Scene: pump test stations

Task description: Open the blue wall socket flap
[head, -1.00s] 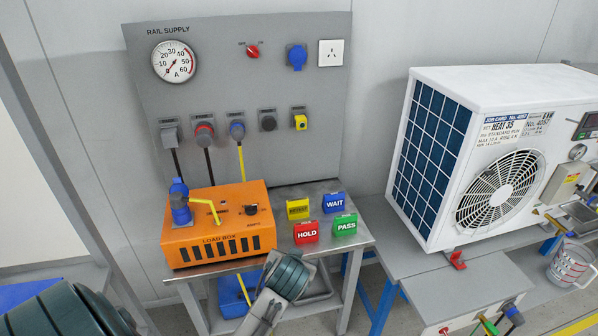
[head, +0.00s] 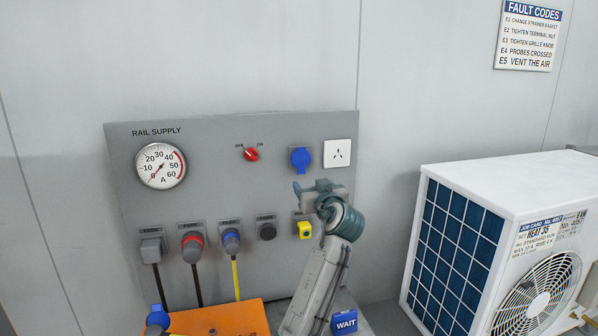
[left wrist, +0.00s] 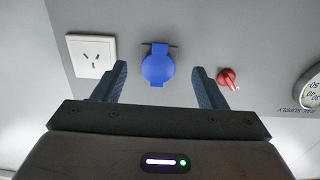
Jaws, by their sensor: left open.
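The blue wall socket flap (head: 300,158) is on the grey rail supply panel (head: 215,200), between the red switch and the white socket. It looks closed over its socket. My left gripper (head: 312,186) is raised just below the flap in the head view. In the left wrist view the flap (left wrist: 158,66) sits between the two spread fingers of my left gripper (left wrist: 160,85), with clear space on both sides. The gripper is open and empty, and I see no contact with the flap. My right gripper is not in view.
A red rotary switch (head: 251,154) is left of the flap and a white socket (head: 338,153) is right of it. Plugs and a yellow connector (head: 304,229) line the panel below. The orange load box (head: 225,318) and white outdoor unit (head: 500,240) stand below and right.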

